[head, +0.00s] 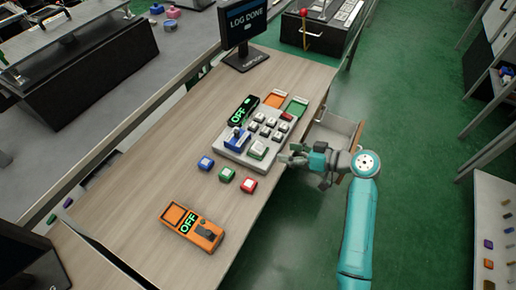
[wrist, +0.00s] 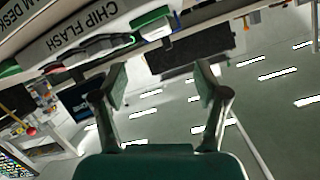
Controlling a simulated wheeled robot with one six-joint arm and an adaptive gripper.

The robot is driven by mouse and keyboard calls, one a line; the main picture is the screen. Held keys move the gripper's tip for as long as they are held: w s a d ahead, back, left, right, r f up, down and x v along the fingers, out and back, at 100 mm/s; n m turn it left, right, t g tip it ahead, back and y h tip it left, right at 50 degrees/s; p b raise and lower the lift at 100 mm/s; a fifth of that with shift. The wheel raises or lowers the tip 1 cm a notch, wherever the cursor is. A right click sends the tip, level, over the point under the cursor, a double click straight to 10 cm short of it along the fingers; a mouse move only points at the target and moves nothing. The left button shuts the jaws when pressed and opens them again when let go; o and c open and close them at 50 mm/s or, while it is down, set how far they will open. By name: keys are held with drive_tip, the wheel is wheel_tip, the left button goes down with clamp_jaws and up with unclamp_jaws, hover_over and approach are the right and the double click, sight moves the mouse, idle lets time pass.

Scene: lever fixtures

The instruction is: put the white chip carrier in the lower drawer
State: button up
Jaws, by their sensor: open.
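I cannot make out the white chip carrier for certain. My gripper (head: 290,160) is beside the table's right edge, near the drawer. In the wrist view my gripper (wrist: 165,85) has its fingers apart with nothing between them.
Blue (head: 206,163), green (head: 227,174) and red (head: 249,185) blocks stand on the table (head: 150,190). An orange device (head: 193,227) reading OFF is at the front. A monitor (head: 244,30) reads LOG DONE.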

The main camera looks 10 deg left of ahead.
sight(260, 148)
drive_tip(key=w+a+f+n, duration=0.1)
drive_tip(key=a, duration=0.2)
drive_tip(key=w+a+f+n, duration=0.1)
drive_tip(key=a, duration=0.2)
drive_tip(key=w+a+f+n, duration=0.1)
drive_tip(key=a+f+n, duration=0.1)
drive_tip(key=a, duration=0.1)
drive_tip(key=shift+w+h, duration=0.2)
drive_tip(key=shift+h, duration=0.1)
drive_tip(key=c, duration=1.1)
drive_tip(key=shift+o, duration=0.2)
